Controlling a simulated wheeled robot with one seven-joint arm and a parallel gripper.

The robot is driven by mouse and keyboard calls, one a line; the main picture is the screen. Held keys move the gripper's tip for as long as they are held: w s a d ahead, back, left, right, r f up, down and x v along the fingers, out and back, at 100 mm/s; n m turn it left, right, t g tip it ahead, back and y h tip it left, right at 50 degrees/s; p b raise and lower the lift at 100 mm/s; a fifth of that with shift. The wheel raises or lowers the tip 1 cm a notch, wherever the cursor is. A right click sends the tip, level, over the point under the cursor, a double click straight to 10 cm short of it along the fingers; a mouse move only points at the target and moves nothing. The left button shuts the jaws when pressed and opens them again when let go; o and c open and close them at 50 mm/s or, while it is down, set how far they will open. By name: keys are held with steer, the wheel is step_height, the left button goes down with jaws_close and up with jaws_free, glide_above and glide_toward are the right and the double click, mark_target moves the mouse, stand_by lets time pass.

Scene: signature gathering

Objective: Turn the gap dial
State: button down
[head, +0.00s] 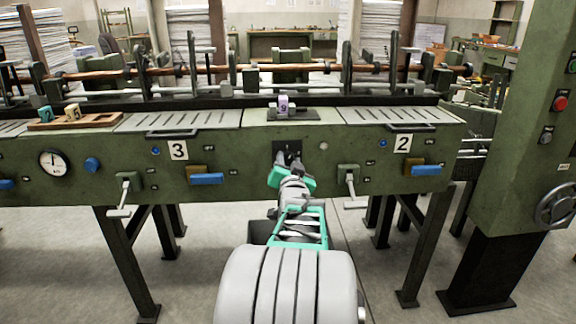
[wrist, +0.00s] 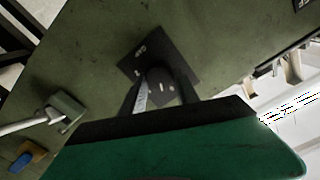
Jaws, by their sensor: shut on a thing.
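The gap dial sits on a small dark square plate on the front of the green machine, between the numbers 3 and 2. In the head view the plate (head: 280,148) shows just above my gripper (head: 289,166), which covers most of the dial. In the wrist view the plate, lettered GAP (wrist: 141,54), looks tilted, and the round dark dial (wrist: 168,88) stands in its middle. My gripper (wrist: 160,88) is shut on the dial, one finger on each side. A pale mark shows on the dial; its exact setting cannot be read.
Crank handles (head: 125,195) and (head: 350,187) stick out on either side of my gripper. Blue-handled levers (head: 207,179) and (head: 427,170) flank them. A purple block marked 9 (head: 283,105) stands on the ledge above. A green control column (head: 520,130) stands at right.

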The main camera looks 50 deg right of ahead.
steer(key=m+b, duration=0.1)
steer(key=m, duration=0.3)
steer(key=shift+s+f+m, duration=0.1)
steer(key=shift+m, duration=0.2)
steer(key=shift+d+m, duration=0.1)
steer(key=shift+m, duration=1.9)
steer(key=c, duration=0.9)
jaws_free()
steer(key=p+v, duration=0.1)
steer(key=v, duration=0.7)
